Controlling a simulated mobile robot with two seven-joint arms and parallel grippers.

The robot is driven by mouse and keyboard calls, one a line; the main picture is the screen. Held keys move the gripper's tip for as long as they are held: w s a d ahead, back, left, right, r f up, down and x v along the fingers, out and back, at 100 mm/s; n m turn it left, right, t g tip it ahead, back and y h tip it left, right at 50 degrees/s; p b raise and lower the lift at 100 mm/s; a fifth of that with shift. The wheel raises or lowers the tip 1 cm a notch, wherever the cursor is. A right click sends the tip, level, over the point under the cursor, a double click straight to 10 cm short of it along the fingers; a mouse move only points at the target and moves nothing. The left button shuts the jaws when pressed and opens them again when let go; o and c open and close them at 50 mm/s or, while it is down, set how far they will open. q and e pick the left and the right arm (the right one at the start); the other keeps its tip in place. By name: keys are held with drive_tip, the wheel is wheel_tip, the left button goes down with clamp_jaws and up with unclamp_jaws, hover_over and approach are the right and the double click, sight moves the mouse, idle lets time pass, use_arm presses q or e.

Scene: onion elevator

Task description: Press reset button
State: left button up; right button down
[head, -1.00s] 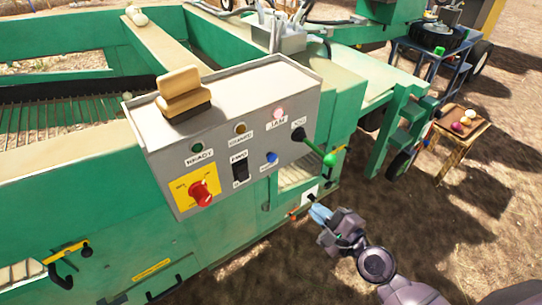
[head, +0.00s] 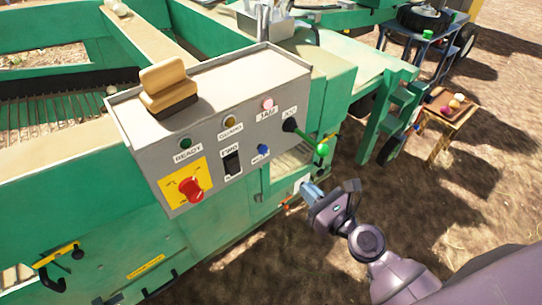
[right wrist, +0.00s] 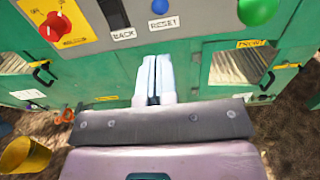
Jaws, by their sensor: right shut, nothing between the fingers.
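The blue reset button (head: 263,149) is on the lower part of the grey control panel (head: 209,142), left of a green-tipped lever. In the right wrist view the button (right wrist: 160,6) is at the top edge, with the RESET label (right wrist: 165,23) under it. My right gripper (head: 307,189) is shut and empty, below and right of the button in the head view, apart from it. In the right wrist view its pale fingertips (right wrist: 153,58) are together, just below the panel's lower edge. My left gripper is not in view.
The panel also carries a red knob (head: 191,190) on a yellow plate, a black switch (head: 232,164) and several lamps. The lever's green ball (head: 322,149) juts out above my right gripper. A small wooden table (head: 447,117) stands at the right on open dirt ground.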

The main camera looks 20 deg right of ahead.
drive_tip(key=p, duration=0.2)
approach(265, 151)
drive_tip(key=x, duration=0.7)
drive_tip(key=shift+w+f, duration=0.1)
drive_tip(key=shift+w, duration=0.05)
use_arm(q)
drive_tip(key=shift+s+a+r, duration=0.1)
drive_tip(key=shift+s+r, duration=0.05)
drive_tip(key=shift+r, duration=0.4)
use_arm(e)
drive_tip(key=shift+w+a, duration=0.1)
